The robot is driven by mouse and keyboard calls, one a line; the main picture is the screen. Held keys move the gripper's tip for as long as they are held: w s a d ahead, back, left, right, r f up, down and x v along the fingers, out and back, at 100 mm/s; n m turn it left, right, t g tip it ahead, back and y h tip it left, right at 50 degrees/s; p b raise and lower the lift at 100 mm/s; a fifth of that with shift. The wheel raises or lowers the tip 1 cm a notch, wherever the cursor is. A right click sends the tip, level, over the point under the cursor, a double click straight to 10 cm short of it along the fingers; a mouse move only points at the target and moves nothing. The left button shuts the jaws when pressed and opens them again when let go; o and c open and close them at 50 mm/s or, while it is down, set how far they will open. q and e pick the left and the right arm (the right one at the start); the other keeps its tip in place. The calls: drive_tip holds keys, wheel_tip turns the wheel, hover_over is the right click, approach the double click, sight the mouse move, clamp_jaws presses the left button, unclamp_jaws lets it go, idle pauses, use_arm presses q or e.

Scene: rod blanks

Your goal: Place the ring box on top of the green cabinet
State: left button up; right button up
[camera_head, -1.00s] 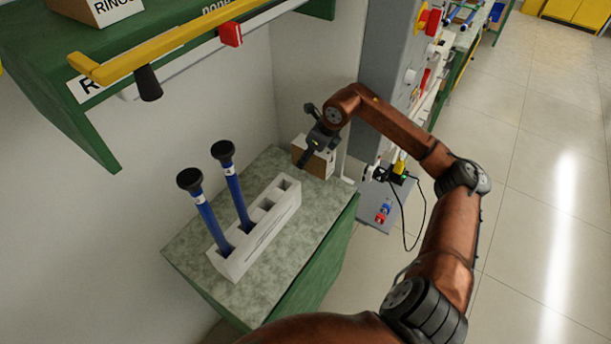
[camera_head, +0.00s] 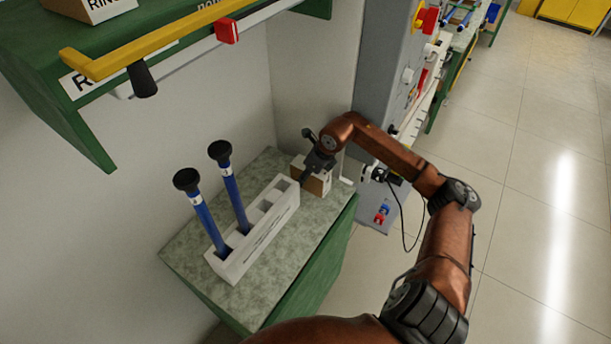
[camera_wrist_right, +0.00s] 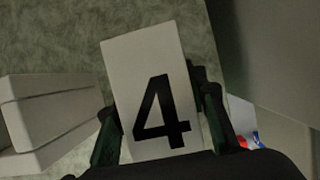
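A small brown cardboard box (camera_head: 320,183) is at the far right corner of the green cabinet (camera_head: 325,262) with the grey speckled top. In the right wrist view, its pale face with a black "4" (camera_wrist_right: 155,95) fills the space between the fingers. My right gripper (camera_head: 314,166) is shut on this box from above; it also shows in the right wrist view (camera_wrist_right: 160,125). The box is at or very near the cabinet top; I cannot tell whether it touches. Its underside is hidden. My left gripper is not in view.
A white holder (camera_head: 255,235) with square holes stands left of the box, carrying two blue rods (camera_head: 235,190) with black ends. A green shelf (camera_head: 75,120) with a box labelled "RING…" (camera_head: 92,8) hangs at upper left. A grey machine (camera_head: 385,70) stands just behind the cabinet.

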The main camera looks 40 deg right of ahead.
drive_tip(key=o, duration=0.4)
drive_tip(key=shift+o, duration=0.2)
drive_tip(key=shift+r, duration=0.2)
drive_tip(key=p+v, duration=0.1)
drive_tip(key=v, duration=1.1)
